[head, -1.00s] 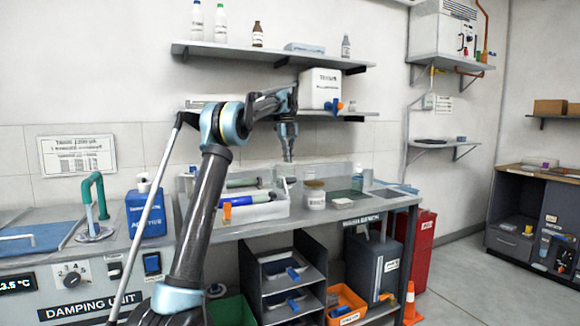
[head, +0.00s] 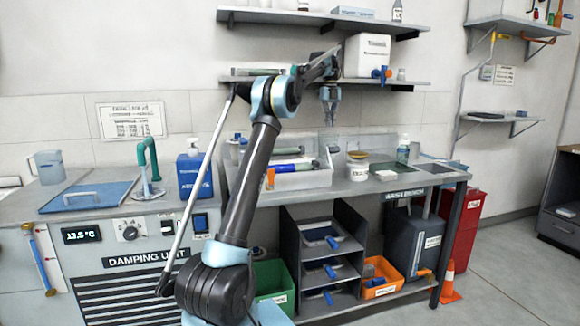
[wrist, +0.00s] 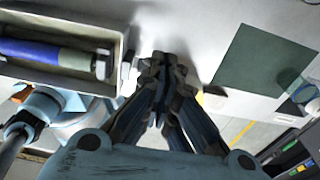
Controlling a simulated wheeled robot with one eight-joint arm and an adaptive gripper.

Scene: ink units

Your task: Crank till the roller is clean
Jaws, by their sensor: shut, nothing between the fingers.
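A pale tray (head: 303,181) stands on the bench in the head view, with rollers lying in it. In the wrist view, a roller (wrist: 32,49) with a blue stretch and a grey-green end lies inside the tray (wrist: 122,22). A small dark and pale fitting (wrist: 127,68) sits at the tray's end beside my gripper; I cannot tell whether it is the crank. My gripper (head: 330,121) hangs pointing down above the bench, just right of the tray. In the wrist view my gripper (wrist: 162,62) has its fingertips together and empty. How clean the roller is cannot be told.
A blue bottle (head: 194,172) and green tap (head: 149,160) are at the left. A shelf (head: 315,80) is close above my gripper. A dark green mat (wrist: 265,60) lies flat on the bench.

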